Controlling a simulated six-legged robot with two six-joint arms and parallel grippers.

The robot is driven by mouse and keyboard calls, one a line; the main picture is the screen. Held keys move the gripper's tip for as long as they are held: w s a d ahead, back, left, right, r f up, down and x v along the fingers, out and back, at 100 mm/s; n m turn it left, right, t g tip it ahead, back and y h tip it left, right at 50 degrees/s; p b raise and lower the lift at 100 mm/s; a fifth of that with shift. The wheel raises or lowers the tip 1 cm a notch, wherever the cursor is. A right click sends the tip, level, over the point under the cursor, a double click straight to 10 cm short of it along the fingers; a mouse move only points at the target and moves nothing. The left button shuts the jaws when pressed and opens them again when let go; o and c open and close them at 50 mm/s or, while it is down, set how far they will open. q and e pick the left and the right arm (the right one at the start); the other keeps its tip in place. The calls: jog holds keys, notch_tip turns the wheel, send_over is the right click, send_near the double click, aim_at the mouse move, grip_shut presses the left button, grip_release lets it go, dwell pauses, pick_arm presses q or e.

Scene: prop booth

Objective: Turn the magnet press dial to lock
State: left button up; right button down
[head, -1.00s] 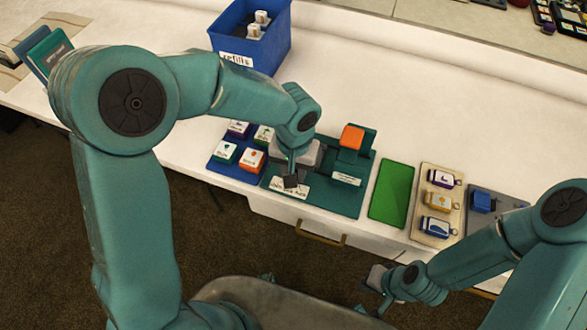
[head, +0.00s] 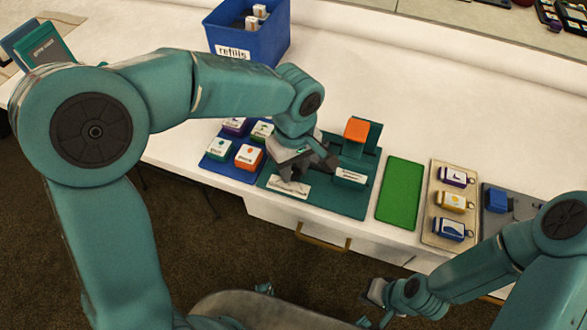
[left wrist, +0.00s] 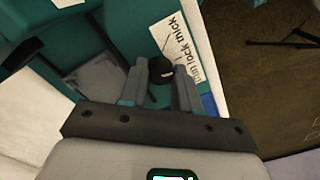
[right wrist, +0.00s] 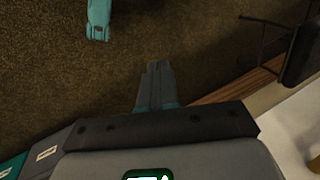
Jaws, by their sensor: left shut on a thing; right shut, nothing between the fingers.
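The magnet press has a teal base (head: 335,201), an upright with an orange block (head: 356,130) on top, and a white dial label (head: 289,186) at its front left. In the left wrist view the label (left wrist: 180,50) reads thin, lock, thick. The black dial (left wrist: 160,66) sits beside it, between the fingers of my left gripper (left wrist: 161,85), which is shut on it. In the head view my left gripper (head: 302,165) hides the dial. I cannot tell which word the dial points to. My right gripper (head: 371,298) is shut and empty, away from the press; its closed fingers (right wrist: 155,85) show over the floor.
Left of the press is a blue tray (head: 215,175) with several small boxes. To the right lie a green mat (head: 401,195), a tan tray (head: 440,240) with key tags and a grey tray with a blue block (head: 496,199). A blue refills bin (head: 250,42) stands behind.

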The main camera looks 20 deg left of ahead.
aim_at(294, 171)
pick_arm(q)
jog(key=shift+w+n+b, duration=0.1)
jog(key=shift+n+b, duration=0.25)
jog(key=shift+n, duration=0.65)
jog(key=shift+r, duration=0.1)
jog(key=o, duration=1.1)
jog(key=shift+c, duration=0.2)
notch_tip(294, 171, up, 16)
jog(key=p, duration=0.3)
